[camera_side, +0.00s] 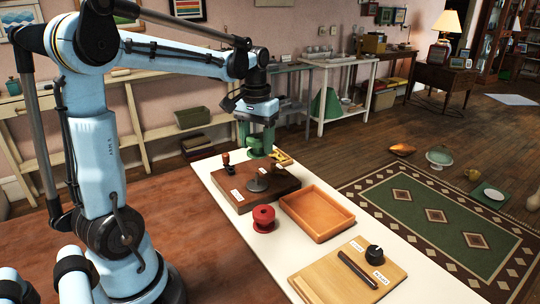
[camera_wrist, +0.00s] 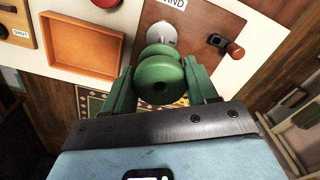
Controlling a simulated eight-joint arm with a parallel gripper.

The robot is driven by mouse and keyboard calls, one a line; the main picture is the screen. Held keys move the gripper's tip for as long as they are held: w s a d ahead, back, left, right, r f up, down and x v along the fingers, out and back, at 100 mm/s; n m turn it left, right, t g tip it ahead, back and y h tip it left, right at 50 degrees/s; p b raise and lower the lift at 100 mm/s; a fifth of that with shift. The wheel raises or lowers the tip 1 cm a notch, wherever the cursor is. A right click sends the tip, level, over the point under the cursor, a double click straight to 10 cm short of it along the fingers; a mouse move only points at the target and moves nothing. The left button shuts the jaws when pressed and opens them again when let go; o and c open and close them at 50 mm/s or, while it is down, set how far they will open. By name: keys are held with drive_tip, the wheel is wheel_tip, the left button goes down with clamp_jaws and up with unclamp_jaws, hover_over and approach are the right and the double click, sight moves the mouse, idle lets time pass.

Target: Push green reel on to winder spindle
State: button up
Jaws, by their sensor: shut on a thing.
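The green reel (camera_wrist: 158,82) sits between the two green fingers of my gripper (camera_wrist: 160,68), which is shut on it. In the side view the reel (camera_side: 255,144) hangs above the far part of the brown winder block (camera_side: 238,197), with my gripper (camera_side: 256,150) pointing down. The grey spindle (camera_side: 258,180) stands on a round base on the block, nearer the side camera, and looks apart from the reel. In the wrist view the spindle (camera_wrist: 163,37) shows just beyond the reel, partly hidden by it.
A crank with a brown knob (camera_side: 226,159) stands on the block near the reel. A red reel (camera_side: 263,218), an orange tray (camera_side: 318,228) and a wooden board with a black dial (camera_side: 375,252) lie on the white table. A yellowish piece (camera_side: 282,157) lies behind the block.

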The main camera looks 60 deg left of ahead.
sight(256, 157)
drive_tip(key=shift+a, duration=0.25)
drive_tip(key=shift+d+f, duration=0.1)
drive_tip(key=shift+f, duration=2.4)
drive_tip(key=shift+f, duration=0.15)
drive_tip(key=shift+f, duration=0.7)
drive_tip(key=shift+f, duration=1.25)
